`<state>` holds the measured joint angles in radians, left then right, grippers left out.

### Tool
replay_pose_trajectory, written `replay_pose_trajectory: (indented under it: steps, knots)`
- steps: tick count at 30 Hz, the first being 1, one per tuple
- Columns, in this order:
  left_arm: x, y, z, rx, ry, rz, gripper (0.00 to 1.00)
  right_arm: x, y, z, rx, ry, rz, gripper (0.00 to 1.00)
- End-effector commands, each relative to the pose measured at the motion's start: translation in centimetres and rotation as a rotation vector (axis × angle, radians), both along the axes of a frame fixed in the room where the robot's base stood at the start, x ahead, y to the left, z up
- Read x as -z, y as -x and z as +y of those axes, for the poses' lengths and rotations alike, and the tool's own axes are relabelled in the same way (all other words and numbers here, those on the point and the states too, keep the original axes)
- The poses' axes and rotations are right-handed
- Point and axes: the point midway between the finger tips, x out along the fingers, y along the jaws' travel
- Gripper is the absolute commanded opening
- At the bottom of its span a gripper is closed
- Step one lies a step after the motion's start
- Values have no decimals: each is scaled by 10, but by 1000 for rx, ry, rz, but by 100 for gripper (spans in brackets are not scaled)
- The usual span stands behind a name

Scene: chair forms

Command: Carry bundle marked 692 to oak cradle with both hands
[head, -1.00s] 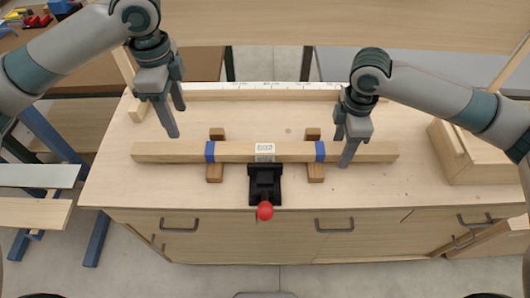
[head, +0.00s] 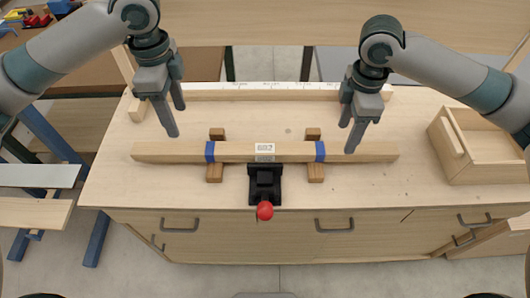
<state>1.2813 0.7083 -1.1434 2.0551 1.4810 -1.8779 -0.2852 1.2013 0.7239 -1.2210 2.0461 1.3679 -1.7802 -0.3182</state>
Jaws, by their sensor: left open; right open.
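The bundle (head: 232,152) is a long pale wooden bar with two blue bands and a white label at its middle; the label seems to read 692. It lies left to right across two brown wooden blocks (head: 216,172), (head: 314,172), which may be the oak cradle; I cannot tell. My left gripper (head: 178,121) is open, with its fingertips above and behind the bar's left part. My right gripper (head: 350,137) is open, with fingertips by the bar's right part, right of the right blue band. Neither gripper holds anything.
A black clamp with a red knob (head: 265,211) stands at the bar's front middle. A wooden box (head: 490,172) stands at the bench's right end. A ruler strip (head: 290,86) and wooden rail run along the back. The bench top (head: 120,190) is clear at front left.

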Motion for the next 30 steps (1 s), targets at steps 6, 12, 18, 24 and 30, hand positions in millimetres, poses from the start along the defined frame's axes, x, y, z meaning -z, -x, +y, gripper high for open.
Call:
replay_pose_trajectory:
  steps: [6, 12, 18, 24, 30]
  knots:
    - [0, 0, 0, 0, 0, 0, 54, -36, -1, 0, -1, 0, -1, 54]
    - [0, 0, 0, 0, 0, 0, 54, -54, 0, 0, -1, 0, 0, 54]
    - [0, 0, 0, 0, 0, 0, 54, -57, 0, 0, 0, 1, 0, 54]
    - [0, 0, 0, 0, 0, 0, 54, -56, 0, 0, 0, 0, 0, 54]
    - [0, 0, 0, 0, 0, 0, 54, -56, 0, 0, 0, 0, 1, 54]
